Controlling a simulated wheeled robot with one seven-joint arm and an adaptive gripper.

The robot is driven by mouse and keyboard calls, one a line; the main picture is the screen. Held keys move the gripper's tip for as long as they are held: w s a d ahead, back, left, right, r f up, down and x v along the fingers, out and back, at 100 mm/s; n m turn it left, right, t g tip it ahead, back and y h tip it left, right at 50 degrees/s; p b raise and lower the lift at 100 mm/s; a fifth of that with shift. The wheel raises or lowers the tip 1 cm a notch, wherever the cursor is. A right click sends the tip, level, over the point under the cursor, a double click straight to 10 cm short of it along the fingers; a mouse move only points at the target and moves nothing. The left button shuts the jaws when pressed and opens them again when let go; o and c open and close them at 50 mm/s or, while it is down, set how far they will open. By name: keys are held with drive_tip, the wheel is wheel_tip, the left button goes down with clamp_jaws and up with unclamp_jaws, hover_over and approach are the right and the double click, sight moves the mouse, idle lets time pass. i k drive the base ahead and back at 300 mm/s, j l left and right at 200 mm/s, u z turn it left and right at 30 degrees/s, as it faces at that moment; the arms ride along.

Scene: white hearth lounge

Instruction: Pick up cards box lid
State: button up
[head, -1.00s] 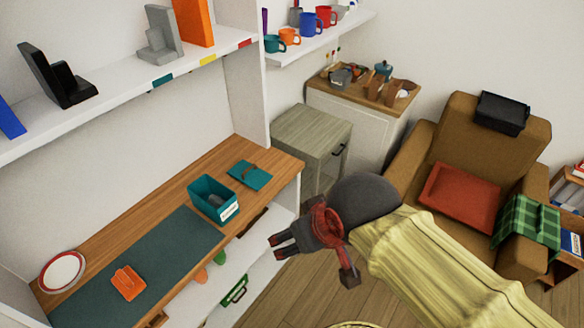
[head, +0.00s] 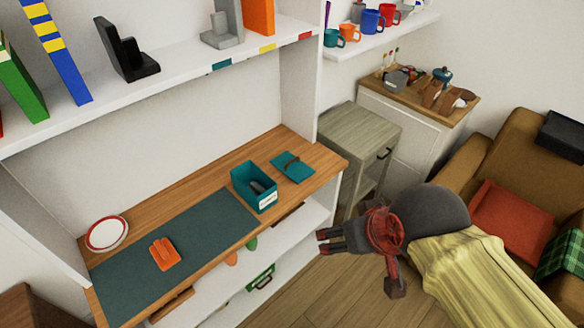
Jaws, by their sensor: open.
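A flat teal lid (head: 300,174) with a dark strap-like handle across it lies on the wooden desk top near its right end. An open teal box (head: 264,202) with a white label stands just left of it, with something dark grey inside; the label is too small to read. My gripper (head: 320,242) is open and empty. It is out in front of the desk's right end, to the lower right of the lid and box in the picture, and apart from both.
A dark green mat (head: 205,225) covers much of the desk (head: 170,190), with an orange object (head: 165,254) on it and a red-rimmed plate (head: 107,233) beside it. A shelf (head: 180,75) overhangs the back. A grey cabinet (head: 361,137) stands right of the desk.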

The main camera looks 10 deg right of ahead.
sight(291, 165)
drive_tip(key=i+l+u, duration=0.45)
drive_tip(key=i, duration=0.15)
drive_tip(key=i+l+u, duration=0.5)
